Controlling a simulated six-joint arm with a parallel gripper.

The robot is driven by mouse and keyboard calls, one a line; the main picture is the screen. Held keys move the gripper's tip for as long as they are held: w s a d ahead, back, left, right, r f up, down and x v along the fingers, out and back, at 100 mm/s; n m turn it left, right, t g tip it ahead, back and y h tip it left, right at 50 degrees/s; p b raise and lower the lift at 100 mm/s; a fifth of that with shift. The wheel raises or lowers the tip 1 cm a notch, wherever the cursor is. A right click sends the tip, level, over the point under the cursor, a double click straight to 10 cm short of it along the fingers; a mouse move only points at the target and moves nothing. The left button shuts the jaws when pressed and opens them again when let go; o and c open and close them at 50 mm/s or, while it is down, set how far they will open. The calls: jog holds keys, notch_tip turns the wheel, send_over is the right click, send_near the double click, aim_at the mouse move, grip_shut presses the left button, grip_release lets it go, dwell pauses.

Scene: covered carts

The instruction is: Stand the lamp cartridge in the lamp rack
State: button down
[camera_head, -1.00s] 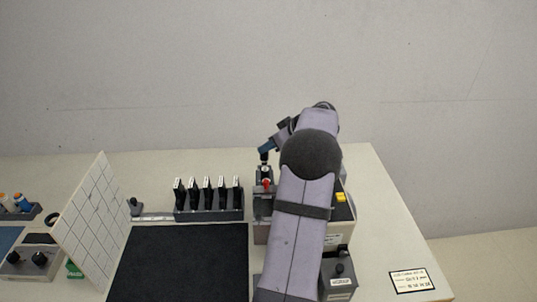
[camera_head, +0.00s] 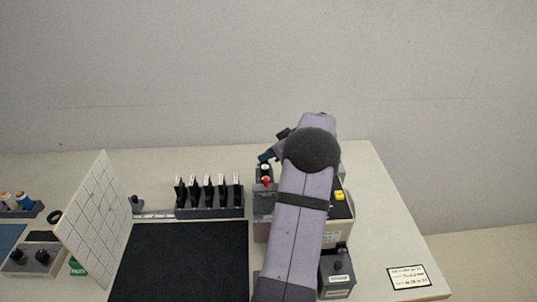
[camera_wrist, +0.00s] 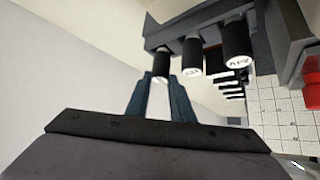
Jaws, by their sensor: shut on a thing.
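The lamp cartridge (camera_wrist: 161,64), a black cylinder with a white marked end, is between my fingertips in the wrist view. My gripper (camera_wrist: 160,78) is shut on it. The dark grey lamp rack (camera_wrist: 200,20) is at the top of that view, with two similar cylinders (camera_wrist: 192,55) (camera_wrist: 236,42) in a row beside the held one. The held cartridge's far end meets the rack's outline; I cannot tell whether it is seated. In the head view my gripper (camera_head: 265,157) is low behind my arm, and the rack is largely hidden.
A red knob (camera_wrist: 312,88) stands close to the rack. A dark holder (camera_head: 210,213) with several upright black cards is to the left. A box with a yellow part (camera_head: 339,196) is at the right.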

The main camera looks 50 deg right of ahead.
jog(key=c, duration=1.5)
grip_release()
jog(key=shift+c, duration=0.2)
jog(key=shift+r+p, duration=0.2)
jog(key=shift+p, duration=0.15)
jog(key=shift+s+r+b, duration=0.1)
jog(key=shift+s+b, duration=0.15)
jog(key=shift+b, duration=0.15)
jog(key=b+v, duration=0.4)
jog(key=v, duration=0.7)
jog(key=shift+r, duration=0.15)
